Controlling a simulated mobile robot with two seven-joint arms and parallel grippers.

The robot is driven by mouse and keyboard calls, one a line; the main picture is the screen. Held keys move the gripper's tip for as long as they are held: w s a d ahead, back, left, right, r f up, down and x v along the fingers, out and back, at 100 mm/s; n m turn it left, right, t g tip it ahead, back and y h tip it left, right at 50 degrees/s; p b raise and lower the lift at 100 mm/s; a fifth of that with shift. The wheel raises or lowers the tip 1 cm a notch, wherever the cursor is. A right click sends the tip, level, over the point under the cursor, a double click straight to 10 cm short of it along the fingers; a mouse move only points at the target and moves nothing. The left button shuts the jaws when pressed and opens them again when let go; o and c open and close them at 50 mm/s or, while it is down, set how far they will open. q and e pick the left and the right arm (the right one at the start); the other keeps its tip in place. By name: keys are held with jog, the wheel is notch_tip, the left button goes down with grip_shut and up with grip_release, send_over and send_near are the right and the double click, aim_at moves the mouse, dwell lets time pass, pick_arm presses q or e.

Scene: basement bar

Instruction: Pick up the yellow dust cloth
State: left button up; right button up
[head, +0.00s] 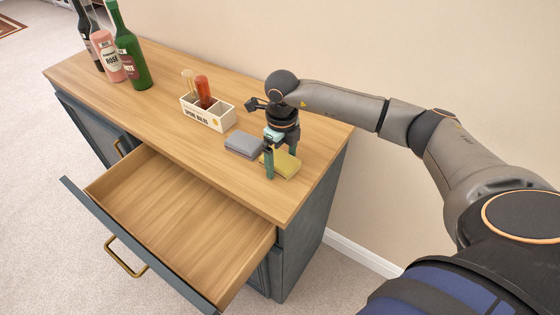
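The yellow dust cloth (287,166) is a small folded pad lying on the wooden cabinet top (160,108), near its right front corner. My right gripper (280,156) points down right over the cloth, with its fingers spread apart. One finger shows in front of the cloth's left side, and the other is near its back edge. The gripper hides part of the cloth, and I cannot tell whether the fingers touch it. My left gripper is not in view.
A grey folded cloth (242,144) lies just left of the yellow one. Behind it stands a white divided box (208,115) holding a red-filled tube and another tube. Several bottles (130,55) stand at the far left. The cabinet's empty drawer (180,215) is pulled open in front.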

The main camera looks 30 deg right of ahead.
jog(key=c, duration=1.1)
jog(key=shift+r, duration=0.1)
jog(key=shift+c, duration=0.2)
